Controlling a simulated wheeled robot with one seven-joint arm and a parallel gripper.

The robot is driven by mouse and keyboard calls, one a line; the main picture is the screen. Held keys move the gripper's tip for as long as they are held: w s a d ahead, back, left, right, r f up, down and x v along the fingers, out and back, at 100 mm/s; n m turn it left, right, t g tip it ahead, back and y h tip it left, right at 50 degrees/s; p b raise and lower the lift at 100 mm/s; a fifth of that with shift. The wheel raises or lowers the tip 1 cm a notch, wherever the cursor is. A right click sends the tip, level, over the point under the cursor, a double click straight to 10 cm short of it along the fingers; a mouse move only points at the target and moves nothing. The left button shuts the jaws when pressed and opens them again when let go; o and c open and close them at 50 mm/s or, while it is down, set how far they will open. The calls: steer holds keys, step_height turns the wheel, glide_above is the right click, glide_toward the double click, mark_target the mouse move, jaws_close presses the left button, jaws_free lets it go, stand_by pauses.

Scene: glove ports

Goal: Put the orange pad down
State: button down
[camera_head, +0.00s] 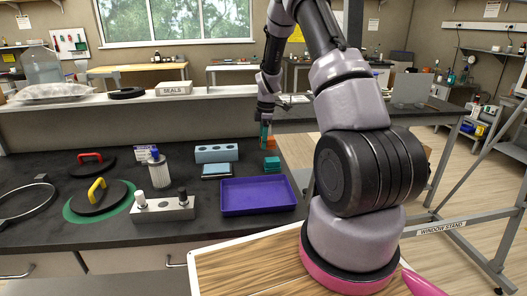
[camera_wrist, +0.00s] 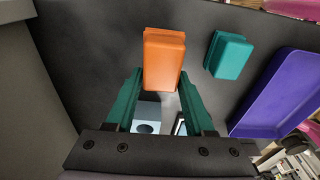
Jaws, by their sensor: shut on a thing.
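The orange pad (camera_wrist: 164,55) is a small rounded block between the two teal fingers of my gripper (camera_wrist: 163,82) in the wrist view. The gripper is shut on it, and the fingers press on its sides. In the head view the gripper (camera_head: 266,130) points down over the back of the dark counter, with a bit of the orange pad (camera_head: 270,143) showing at its tips. I cannot tell whether the pad touches the counter. A teal pad (camera_head: 272,165) lies close by on the counter, and it also shows right of the orange pad in the wrist view (camera_wrist: 229,56).
A purple tray (camera_head: 258,196) is in front of the teal pad. A pale blue block with holes (camera_head: 216,153) and a flat blue item (camera_head: 216,171) stand left. A grey block with knobs (camera_head: 162,208) and black discs are further left. A raised ledge (camera_head: 120,117) runs behind.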

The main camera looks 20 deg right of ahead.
steer(key=shift+f, duration=2.05)
steer(key=shift+f, duration=0.1)
steer(key=shift+c, duration=1.3)
jaws_free()
